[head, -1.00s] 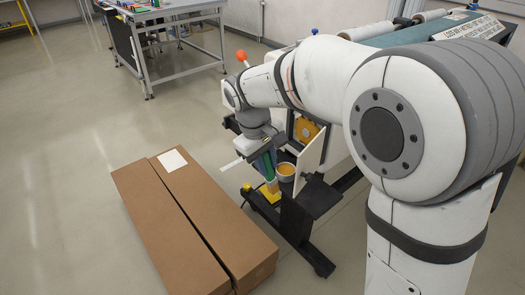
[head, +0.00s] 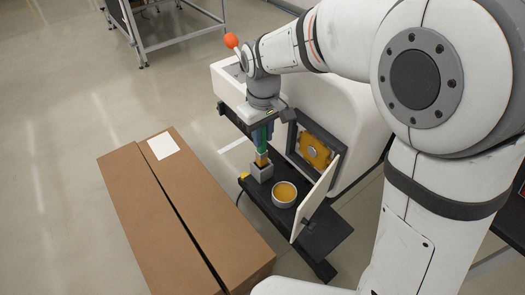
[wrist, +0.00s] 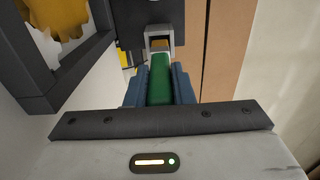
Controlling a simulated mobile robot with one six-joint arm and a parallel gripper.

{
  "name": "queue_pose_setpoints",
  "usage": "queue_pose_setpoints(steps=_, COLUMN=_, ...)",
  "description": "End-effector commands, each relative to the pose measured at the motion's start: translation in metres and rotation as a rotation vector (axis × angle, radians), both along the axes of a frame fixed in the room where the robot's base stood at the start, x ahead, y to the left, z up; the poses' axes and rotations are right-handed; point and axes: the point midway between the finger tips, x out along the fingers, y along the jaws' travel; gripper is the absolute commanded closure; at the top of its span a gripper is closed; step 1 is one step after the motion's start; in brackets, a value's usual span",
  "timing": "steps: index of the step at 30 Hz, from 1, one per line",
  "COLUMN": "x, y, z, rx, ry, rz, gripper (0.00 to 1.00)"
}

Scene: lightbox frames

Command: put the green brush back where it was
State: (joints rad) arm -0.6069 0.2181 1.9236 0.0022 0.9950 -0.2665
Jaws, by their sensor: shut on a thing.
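The green brush (head: 264,132) is upright in my gripper (head: 263,144), which is shut on it. In the wrist view the brush's green handle (wrist: 160,80) lies between the two blue fingers. Its orange lower end (head: 261,159) is at the mouth of a small grey square holder (head: 261,173) on a black shelf (head: 310,236). The holder also shows in the wrist view (wrist: 151,30). I cannot tell how far the tip is inside it.
A round cup with orange contents (head: 284,194) stands right of the holder. An open white door (head: 317,197) and a white machine with a dark-framed opening (head: 312,147) are close by on the right. A large brown carton (head: 180,215) lies on the floor at left.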

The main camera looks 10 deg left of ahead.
Motion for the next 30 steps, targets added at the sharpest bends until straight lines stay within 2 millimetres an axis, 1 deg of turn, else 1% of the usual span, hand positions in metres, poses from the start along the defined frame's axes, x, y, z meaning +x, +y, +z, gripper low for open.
queue_pose_setpoints(steps=1, x=-0.001, y=0.000, z=-0.009, rx=-0.002, ry=0.003, rz=0.000, gripper=1.00)
queue_pose_setpoints(steps=8, x=0.000, y=0.000, z=-0.027, rx=-0.002, ry=0.001, rz=0.000, gripper=1.00)
queue_pose_setpoints(steps=12, x=0.000, y=-0.001, z=-0.048, rx=-0.003, ry=0.003, rz=-0.001, gripper=1.00)
queue_pose_setpoints(steps=14, x=0.000, y=-0.001, z=-0.054, rx=-0.002, ry=0.002, rz=-0.001, gripper=1.00)
queue_pose_setpoints(steps=23, x=0.001, y=-0.001, z=-0.057, rx=-0.001, ry=-0.001, rz=-0.003, gripper=1.00)
queue_pose_setpoints(steps=24, x=0.001, y=-0.001, z=-0.057, rx=-0.001, ry=-0.001, rz=-0.003, gripper=0.75)
queue_pose_setpoints(steps=30, x=0.001, y=-0.001, z=-0.056, rx=-0.001, ry=-0.001, rz=-0.003, gripper=0.59)
